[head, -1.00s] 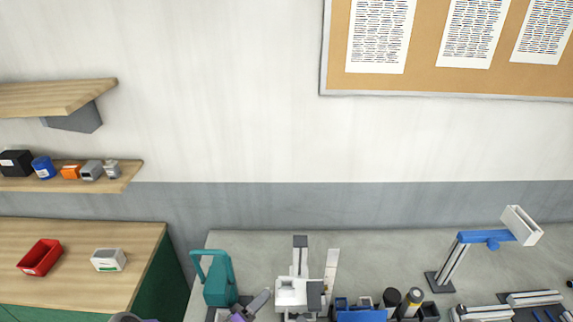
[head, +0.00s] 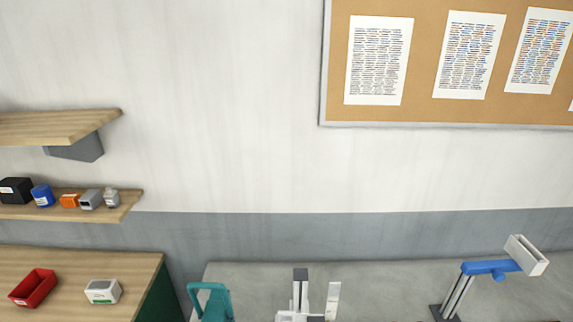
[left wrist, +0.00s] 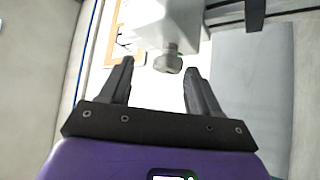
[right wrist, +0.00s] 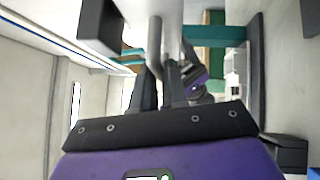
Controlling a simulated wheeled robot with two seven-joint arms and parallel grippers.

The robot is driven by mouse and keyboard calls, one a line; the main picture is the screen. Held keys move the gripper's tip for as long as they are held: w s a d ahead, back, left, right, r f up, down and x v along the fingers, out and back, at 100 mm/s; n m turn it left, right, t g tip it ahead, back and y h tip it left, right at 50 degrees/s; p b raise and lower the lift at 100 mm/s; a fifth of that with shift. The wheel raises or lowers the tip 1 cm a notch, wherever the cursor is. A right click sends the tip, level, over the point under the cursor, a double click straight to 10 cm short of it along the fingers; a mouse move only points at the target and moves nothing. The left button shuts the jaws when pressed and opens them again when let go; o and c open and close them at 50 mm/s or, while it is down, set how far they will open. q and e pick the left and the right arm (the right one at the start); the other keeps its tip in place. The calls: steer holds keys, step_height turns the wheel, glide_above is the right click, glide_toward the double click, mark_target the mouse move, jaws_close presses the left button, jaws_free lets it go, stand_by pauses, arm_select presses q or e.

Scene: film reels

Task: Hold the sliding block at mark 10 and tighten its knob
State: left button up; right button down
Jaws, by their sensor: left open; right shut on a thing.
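The white sliding block (head: 292,317) shows at the bottom edge of the head view, in front of its upright column (head: 300,290). A pale scale strip (head: 333,300) stands beside it; its marks are too small to read. In the left wrist view the block (left wrist: 160,20) has a round grey knob (left wrist: 168,62). My left gripper (left wrist: 160,72) is open, with the knob between and slightly ahead of its fingertips. My right gripper (right wrist: 160,72) is shut on a narrow pale grey part (right wrist: 155,42), probably of the sliding block. The fingers hide its lower end.
A teal handled object (head: 210,302) stands left of the column. A blue-armed stand (head: 490,268) is at the right of the grey worktop (head: 400,280). A wooden cabinet top with a red bin (head: 34,288) and white box (head: 102,291) is at left.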

arm_select(q)
steer(key=shift+s+a+r, duration=0.2)
steer(key=shift+r, duration=0.75)
steer(key=shift+s+a+r, duration=0.2)
steer(key=shift+r, duration=0.75)
steer(key=shift+s+a+r, duration=0.2)
steer(key=shift+r, duration=0.75)
arm_select(e)
steer(key=shift+w+d+r, duration=0.1)
steer(key=shift+w+r, duration=0.1)
steer(key=shift+w, duration=0.05)
steer(key=c, duration=1.5)
jaws_free()
steer(key=o, duration=0.4)
steer(key=shift+w+f, duration=0.1)
steer(key=shift+f, duration=0.05)
arm_select(q)
steer(key=shift+w, duration=0.15)
arm_select(e)
steer(key=v, duration=0.6)
steer(key=shift+s, duration=0.25)
arm_select(q)
steer(key=shift+f, duration=0.1)
arm_select(e)
steer(key=shift+f, duration=0.15)
